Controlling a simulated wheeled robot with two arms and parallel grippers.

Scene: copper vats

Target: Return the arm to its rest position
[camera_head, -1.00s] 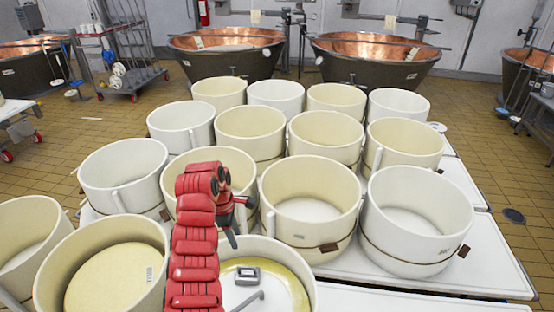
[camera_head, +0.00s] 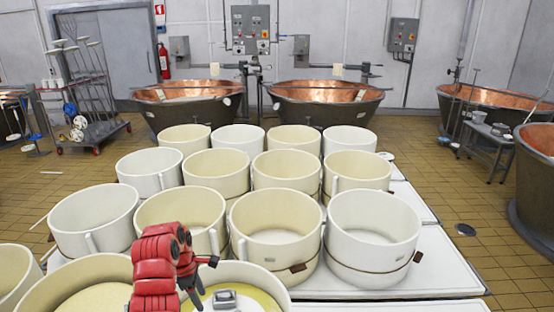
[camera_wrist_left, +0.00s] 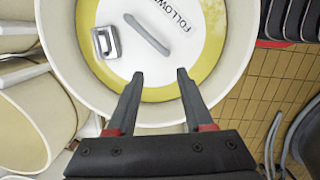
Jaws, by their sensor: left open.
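My left arm (camera_head: 155,270) is red and black and rises from the bottom left of the head view, bent at the wrist. My left gripper (camera_head: 195,290) hangs over a cream tub (camera_head: 280,276) at the bottom edge. In the left wrist view the gripper (camera_wrist_left: 157,75) shows two dark fingers, spread apart with nothing between them, above the tub (camera_wrist_left: 55,50). Inside the tub lies a white and yellow disc with lettering, partly cut off. A small grey metal frame (camera_wrist_left: 105,42) and a grey bar (camera_wrist_left: 147,33) lie on it. My right gripper is not in view.
Several cream and white tubs, such as one front right (camera_head: 375,215), stand in rows on white tables (camera_head: 445,277) close around my arm. Copper vats (camera_head: 325,100) stand behind. Tiled floor (camera_head: 480,190) is open to the right.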

